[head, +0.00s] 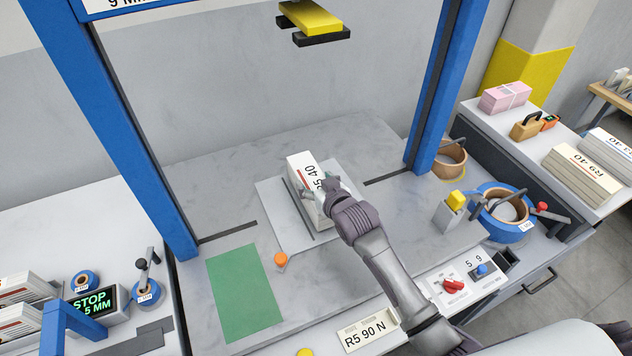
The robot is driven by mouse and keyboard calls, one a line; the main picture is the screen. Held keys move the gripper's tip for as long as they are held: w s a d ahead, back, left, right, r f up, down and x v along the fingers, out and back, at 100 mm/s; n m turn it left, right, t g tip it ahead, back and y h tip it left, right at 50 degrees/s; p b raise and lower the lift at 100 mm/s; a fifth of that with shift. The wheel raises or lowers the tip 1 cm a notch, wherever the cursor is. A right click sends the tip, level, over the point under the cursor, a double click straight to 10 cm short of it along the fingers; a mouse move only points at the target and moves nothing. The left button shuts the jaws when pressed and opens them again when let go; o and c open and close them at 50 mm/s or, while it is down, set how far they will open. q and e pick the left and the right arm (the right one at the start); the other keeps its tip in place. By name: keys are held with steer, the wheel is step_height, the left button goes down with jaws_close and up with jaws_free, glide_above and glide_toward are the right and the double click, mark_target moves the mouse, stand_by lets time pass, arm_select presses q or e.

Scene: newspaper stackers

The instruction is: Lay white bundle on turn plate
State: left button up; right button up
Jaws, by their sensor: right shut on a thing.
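The white bundle (298,169), with a red mark and black printing ending in "40", is at the middle of the work table. My right gripper (324,187) comes in from the lower right and is shut on its right side, hiding part of it. The light grey turn plate (276,206) shows around and under the bundle, with a dark slot along it. The bundle is upright, with its long side in line with the slot. I cannot tell whether it touches the plate. My left gripper is not in view.
A blue frame (135,140) straddles the table, with a yellow-and-black head (312,20) above. A green mat (243,292) and an orange knob (281,260) lie left of the plate. Tape rolls (505,212) and a control panel (465,285) are at right. The back table is clear.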

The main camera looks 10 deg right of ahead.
steer(key=shift+w+f+b, duration=0.1)
steer(key=shift+f+b, duration=0.2)
